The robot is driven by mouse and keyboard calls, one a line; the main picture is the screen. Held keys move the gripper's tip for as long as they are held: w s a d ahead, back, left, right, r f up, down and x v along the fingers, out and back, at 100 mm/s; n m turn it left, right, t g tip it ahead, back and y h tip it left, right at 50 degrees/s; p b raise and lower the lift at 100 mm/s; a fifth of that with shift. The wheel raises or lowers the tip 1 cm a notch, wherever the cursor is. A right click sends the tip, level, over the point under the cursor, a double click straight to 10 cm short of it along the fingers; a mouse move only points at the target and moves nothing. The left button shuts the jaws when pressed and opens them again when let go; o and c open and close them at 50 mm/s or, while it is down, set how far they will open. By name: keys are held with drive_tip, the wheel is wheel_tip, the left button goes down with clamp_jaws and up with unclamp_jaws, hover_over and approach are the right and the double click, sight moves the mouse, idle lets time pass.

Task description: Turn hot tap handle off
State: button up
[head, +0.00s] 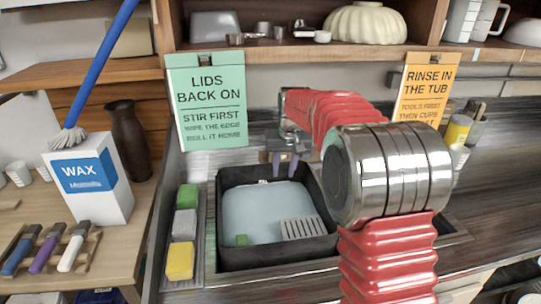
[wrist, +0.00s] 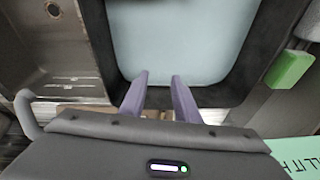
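I cannot make out the hot tap handle in either view; my red-sleeved arm hides part of the area behind the tub. My gripper (head: 285,167) has purple fingers pointing down at the back edge of the black tub (head: 275,253). In the wrist view, the two fingers of my gripper (wrist: 159,77) stand apart with nothing between their tips, and the tub's pale blue water (wrist: 180,35) lies beyond them. A grey curved bar (wrist: 28,115) shows at the left there; I cannot tell what it is.
Green, grey and yellow blocks, such as the yellow block (head: 180,261), line the tub's left side. A green sign (head: 207,100) and an orange sign (head: 424,88) hang behind. A wax box (head: 90,182) stands left.

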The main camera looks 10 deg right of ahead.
approach(270, 155)
drive_tip(key=s+f, duration=0.3)
drive_tip(key=s, duration=0.3)
wheel_tip(270, 155, up, 7)
drive_tip(key=w+m+t, duration=0.1)
drive_tip(key=w, duration=0.1)
drive_tip(key=shift+w+d+f+t, duration=0.2)
drive_tip(key=shift+w+d+t, duration=0.1)
drive_tip(key=shift+t, duration=0.1)
drive_tip(key=x, duration=1.4)
drive_tip(key=shift+a, duration=0.2)
clamp_jaws()
